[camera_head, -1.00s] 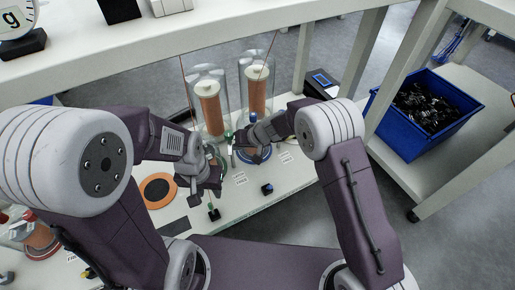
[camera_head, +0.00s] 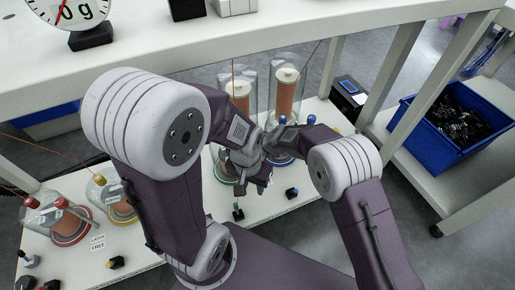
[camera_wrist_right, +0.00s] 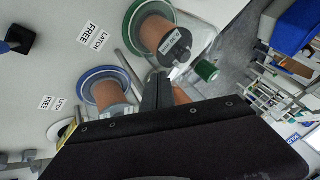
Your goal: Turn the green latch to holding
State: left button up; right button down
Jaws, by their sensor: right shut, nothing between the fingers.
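The green latch (camera_head: 238,208), a small green lever on a black base, stands near the table's front edge, in front of the green-based coil jar. It appears upright; its exact setting is too small to read. My left gripper (camera_head: 262,180) is above and right of the latch, apart from it; whether it is open is unclear. My right gripper (camera_head: 272,143) is shut and empty, behind the left one near the jars. In the right wrist view its dark fingers (camera_wrist_right: 157,88) are together beside the copper coil on the green base (camera_wrist_right: 133,18). A green knob (camera_wrist_right: 206,70) is close by.
A blue latch (camera_head: 291,193) stands right of the green one, before the blue-based jar. A yellow latch (camera_head: 116,262) and other jars (camera_head: 120,200) are at left. The shelf (camera_head: 300,42) crosses above. A blue bin (camera_head: 440,140) stands at right.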

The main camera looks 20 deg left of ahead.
jog(key=shift+a+p, duration=0.55)
jog(key=shift+a, duration=0.35)
jog(key=shift+w, duration=0.1)
